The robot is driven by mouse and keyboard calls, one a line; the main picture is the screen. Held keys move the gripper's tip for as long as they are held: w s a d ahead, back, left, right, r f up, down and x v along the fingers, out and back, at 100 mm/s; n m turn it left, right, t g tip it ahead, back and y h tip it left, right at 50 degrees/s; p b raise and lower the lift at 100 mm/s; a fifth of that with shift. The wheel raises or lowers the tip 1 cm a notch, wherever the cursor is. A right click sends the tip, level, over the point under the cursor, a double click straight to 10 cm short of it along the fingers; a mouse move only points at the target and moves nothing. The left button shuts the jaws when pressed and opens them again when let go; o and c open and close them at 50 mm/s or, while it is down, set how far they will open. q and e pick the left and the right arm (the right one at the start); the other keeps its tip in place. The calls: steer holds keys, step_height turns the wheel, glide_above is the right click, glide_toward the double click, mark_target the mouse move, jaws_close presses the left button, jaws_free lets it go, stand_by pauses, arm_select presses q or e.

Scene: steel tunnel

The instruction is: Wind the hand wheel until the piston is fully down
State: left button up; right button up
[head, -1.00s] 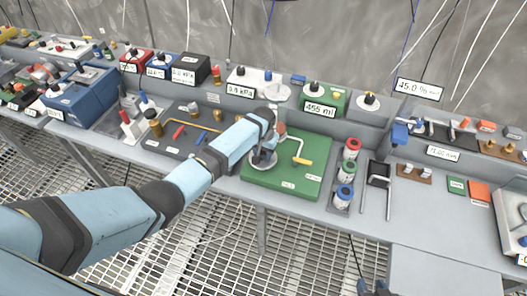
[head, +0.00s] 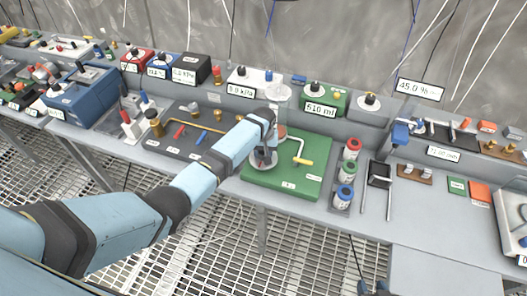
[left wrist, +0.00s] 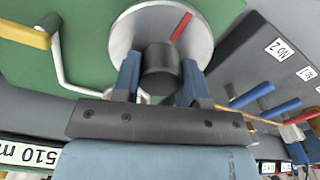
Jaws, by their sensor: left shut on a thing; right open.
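The hand wheel is a grey disc with a red mark and a dark hub; it shows in the left wrist view (left wrist: 195,25) and partly in the head view (head: 262,161). It sits on a green base plate (head: 285,183). My left gripper (left wrist: 159,78) is shut on the dark hub, one blue finger on each side. A clear cylinder (head: 281,112) with something reddish low inside stands behind the wheel, partly hidden by my left arm; the piston's exact height is unclear. The green meter (head: 322,110) reads 510 ml.
A bent white rod with a yellow handle (head: 303,161) stands right of the wheel. Colour-banded canisters (head: 345,172) stand in a rack further right. A dark board with red and blue levers (head: 190,132) lies left.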

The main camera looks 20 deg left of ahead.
arm_select(q)
steer(key=o, duration=0.9)
steer(key=shift+o, duration=0.2)
step_height(320, 180, up, 14)
steer(key=b, duration=0.1)
steer(key=s+f+m+t+h, duration=0.1)
steer(key=s+f+m+t, duration=0.3)
steer(key=s+f, duration=1.2)
steer(key=s+a+r+m+t+h, duration=0.1)
steer(key=s+t, duration=0.6)
steer(key=s, duration=1.2)
step_height(320, 180, up, 2)
steer(key=shift+s+r+m+h, duration=0.2)
steer(key=shift+m+h, duration=0.2)
steer(key=shift+h, duration=0.1)
